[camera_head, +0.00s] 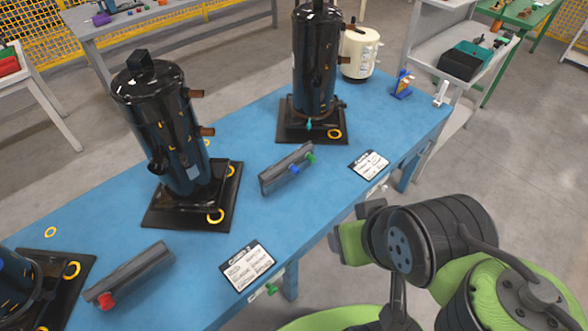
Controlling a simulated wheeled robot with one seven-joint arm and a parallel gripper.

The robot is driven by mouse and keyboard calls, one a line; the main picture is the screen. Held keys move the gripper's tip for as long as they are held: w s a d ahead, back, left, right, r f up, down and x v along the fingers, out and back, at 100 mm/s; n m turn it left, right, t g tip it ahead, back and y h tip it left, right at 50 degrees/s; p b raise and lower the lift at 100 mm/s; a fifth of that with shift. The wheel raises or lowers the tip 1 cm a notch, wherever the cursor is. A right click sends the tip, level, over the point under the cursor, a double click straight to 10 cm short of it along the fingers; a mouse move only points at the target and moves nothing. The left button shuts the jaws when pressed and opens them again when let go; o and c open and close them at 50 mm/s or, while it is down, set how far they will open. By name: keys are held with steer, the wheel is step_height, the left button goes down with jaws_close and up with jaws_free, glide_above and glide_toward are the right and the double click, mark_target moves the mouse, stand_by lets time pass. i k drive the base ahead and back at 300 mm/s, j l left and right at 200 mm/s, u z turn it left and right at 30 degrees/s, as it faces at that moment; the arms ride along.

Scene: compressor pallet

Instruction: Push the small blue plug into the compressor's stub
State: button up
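The small blue plug (294,169) sits at the front side of a dark grey block (272,180) on the blue table, close beside a green plug (311,158). A tall black compressor (316,65) stands behind the block on a black pallet (290,132); copper-coloured stubs (344,60) stick out of its right side. A second black compressor (165,125) leans in the picture at the middle left, with similar copper stubs (207,131). The frame does not show which stub is meant.
A second grey block (130,275) with a red plug (105,301) lies at lower left, near a partly cut-off third compressor (15,290). Label cards (248,264) lie along the front edge. A cream tank (360,52) stands behind. Blue tabletop (330,200) lies bare around the right block.

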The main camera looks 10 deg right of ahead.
mark_target(294, 168)
steer(key=l+u, duration=0.15)
steer(key=u, duration=0.25)
steer(key=l+u, duration=0.15)
steer(key=u, duration=0.25)
steer(key=k+l+u, duration=0.1)
steer(key=u, duration=0.3)
steer(key=k+l+u, duration=0.1)
steer(key=u, duration=0.75)
steer(key=k+l, duration=0.05)
steer(key=k, duration=0.05)
